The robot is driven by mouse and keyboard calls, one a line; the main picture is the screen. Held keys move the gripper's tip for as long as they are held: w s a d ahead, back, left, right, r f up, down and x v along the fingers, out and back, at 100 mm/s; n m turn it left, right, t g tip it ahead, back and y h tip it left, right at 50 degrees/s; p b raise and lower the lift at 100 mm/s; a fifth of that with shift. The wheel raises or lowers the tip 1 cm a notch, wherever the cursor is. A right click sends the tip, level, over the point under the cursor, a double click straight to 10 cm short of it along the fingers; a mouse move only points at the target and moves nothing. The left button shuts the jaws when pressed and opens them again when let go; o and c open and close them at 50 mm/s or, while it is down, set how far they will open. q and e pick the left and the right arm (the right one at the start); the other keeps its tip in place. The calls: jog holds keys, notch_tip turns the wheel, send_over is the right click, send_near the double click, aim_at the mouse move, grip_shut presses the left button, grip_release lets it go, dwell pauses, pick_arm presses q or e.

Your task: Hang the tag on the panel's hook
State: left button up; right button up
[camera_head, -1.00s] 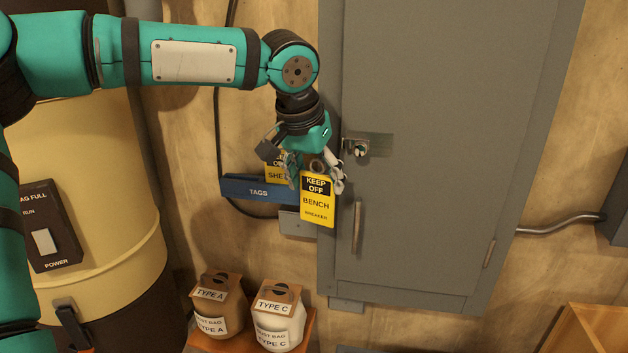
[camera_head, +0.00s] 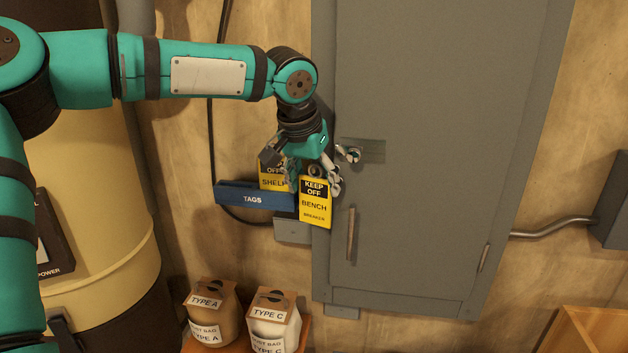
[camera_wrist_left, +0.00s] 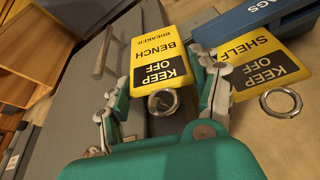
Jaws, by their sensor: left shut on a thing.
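The yellow and black "Keep off bench breaker" tag (camera_head: 315,208) hangs upright below my left gripper (camera_head: 312,172), which is shut on it near its top. The tag and its metal ring (camera_wrist_left: 163,102) also show between the fingers in the left wrist view. The grey panel (camera_head: 420,130) is behind and to the right. Its metal hook (camera_head: 351,154) sticks out near the door's left edge, up and right of the gripper. The tag's ring is apart from the hook. My right gripper is not in view.
A blue "TAGS" holder (camera_head: 240,197) on the wall carries a second yellow tag, "Shelf" (camera_head: 273,182), close behind my gripper. The door handle (camera_head: 350,234) is below the hook. Type A (camera_head: 211,320) and Type C (camera_head: 273,325) dust bags stand below. A yellow drum (camera_head: 100,210) is at left.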

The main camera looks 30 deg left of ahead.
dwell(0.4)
pick_arm(q)
jog(key=o, duration=1)
jog(key=shift+o, duration=0.2)
